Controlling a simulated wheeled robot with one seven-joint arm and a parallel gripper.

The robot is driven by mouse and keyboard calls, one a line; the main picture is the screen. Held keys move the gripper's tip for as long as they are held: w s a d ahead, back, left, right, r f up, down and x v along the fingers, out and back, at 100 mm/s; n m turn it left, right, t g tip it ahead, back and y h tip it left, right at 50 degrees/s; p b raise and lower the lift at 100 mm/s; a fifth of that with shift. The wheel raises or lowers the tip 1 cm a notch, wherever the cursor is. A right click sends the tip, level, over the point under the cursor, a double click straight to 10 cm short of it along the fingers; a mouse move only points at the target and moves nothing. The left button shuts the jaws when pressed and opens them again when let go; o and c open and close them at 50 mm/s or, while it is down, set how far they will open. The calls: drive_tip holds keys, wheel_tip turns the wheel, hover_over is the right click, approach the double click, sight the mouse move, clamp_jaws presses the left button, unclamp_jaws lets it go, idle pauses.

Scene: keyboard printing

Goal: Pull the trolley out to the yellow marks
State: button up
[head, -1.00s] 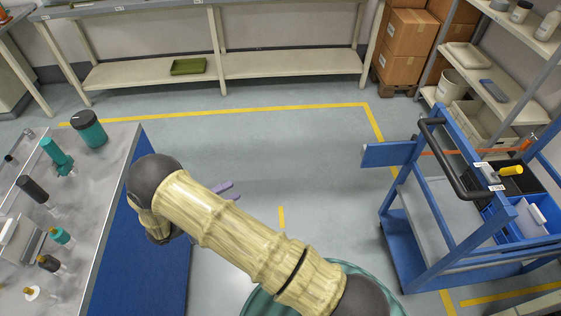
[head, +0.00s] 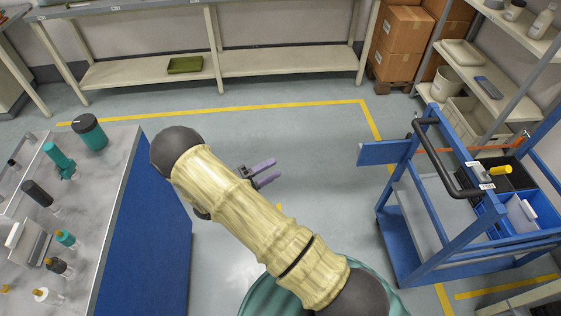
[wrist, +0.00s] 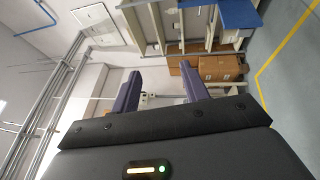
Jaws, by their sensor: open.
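The blue trolley (head: 419,213) stands at the right in the head view, with a black push handle (head: 440,158) on its near left side and a blue panel (head: 388,152) jutting left. My gripper (head: 272,173) is open and empty over the floor, well left of the trolley, its purple fingers pointing right. The fingers also show apart in the wrist view (wrist: 160,92), with nothing between them. Yellow marks (head: 373,122) run along the floor at the back and down towards the trolley; more yellow lines (head: 500,287) lie at the lower right.
A grey-topped bench (head: 112,165) with bottles and tools stands at the left. A shelf rack (head: 500,80) is behind the trolley, with an orange strap (head: 475,149) across it. Cardboard boxes (head: 400,40) are stacked at the back. The floor between bench and trolley is clear.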

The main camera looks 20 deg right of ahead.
drive_tip(key=x, duration=0.3)
drive_tip(key=shift+d+r+p, duration=0.1)
drive_tip(key=shift+d+p, duration=0.2)
drive_tip(key=shift+d, duration=0.1)
clamp_jaws()
idle(1.1)
unclamp_jaws()
drive_tip(key=shift+a, duration=0.1)
drive_tip(key=b+v, duration=0.4)
drive_tip(key=v, duration=1.3)
